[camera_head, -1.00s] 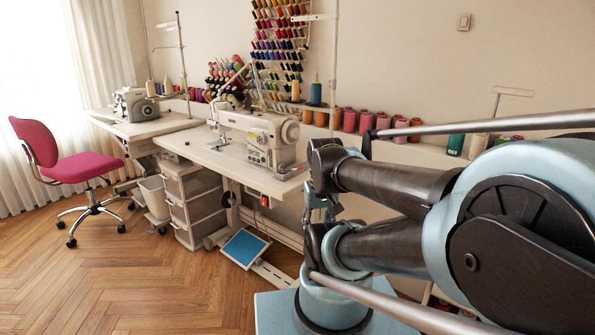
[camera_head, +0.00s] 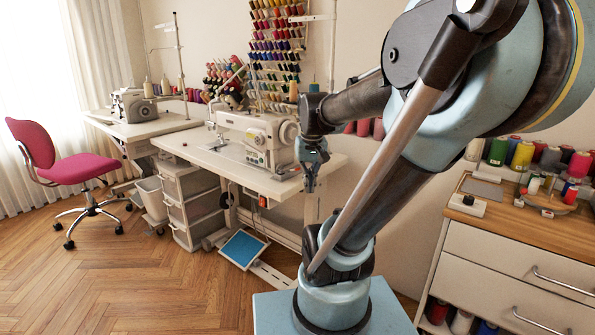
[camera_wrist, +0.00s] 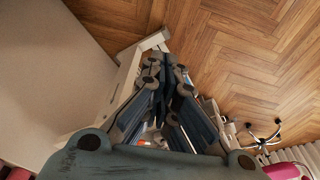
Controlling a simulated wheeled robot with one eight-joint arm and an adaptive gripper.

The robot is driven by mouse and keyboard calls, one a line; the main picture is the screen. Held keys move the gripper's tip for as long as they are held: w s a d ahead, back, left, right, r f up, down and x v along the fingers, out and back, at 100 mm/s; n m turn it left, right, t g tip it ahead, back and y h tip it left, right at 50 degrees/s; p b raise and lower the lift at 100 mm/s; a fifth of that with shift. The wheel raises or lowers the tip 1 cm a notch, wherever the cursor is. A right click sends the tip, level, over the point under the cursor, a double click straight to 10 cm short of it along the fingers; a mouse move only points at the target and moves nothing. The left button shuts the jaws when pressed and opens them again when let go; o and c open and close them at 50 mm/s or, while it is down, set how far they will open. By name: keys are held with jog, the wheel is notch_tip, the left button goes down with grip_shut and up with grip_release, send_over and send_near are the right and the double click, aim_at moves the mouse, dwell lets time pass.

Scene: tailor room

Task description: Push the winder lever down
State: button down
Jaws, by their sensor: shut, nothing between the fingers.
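The white sewing machine (camera_head: 255,138) stands on its white table (camera_head: 200,150) in the head view, left of my gripper. Its handwheel (camera_head: 289,131) is at its right end. I cannot make out the winder lever; it is too small or hidden. My gripper (camera_head: 311,184) points down just right of the machine, by the table's right end, and appears apart from the machine. In the wrist view my gripper's fingers (camera_wrist: 168,100) are shut and empty, with the floor and a pale tabletop behind them.
A second sewing machine (camera_head: 135,104) stands farther left. A pink chair (camera_head: 65,160) is at the left. A blue pedal (camera_head: 244,250) lies under the table. A drawer cabinet (camera_head: 520,245) with spools and small items stands at the right. The wooden floor (camera_head: 110,270) in front is clear.

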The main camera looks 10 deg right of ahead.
jog(key=w+r, duration=0.2)
jog(key=w, duration=0.8)
jog(key=w+r+m, duration=0.1)
jog(key=w+r, duration=0.2)
jog(key=w, duration=0.8)
jog(key=shift+d+r+g, duration=0.15)
jog(key=shift+r+g, duration=0.1)
jog(key=shift+g, duration=0.05)
jog(key=shift+w, duration=0.1)
jog(key=shift+f, duration=0.1)
jog(key=f, duration=0.5)
jog(key=shift+w+f, duration=0.3)
jog(key=shift+f, duration=0.55)
jog(key=shift+f, duration=0.1)
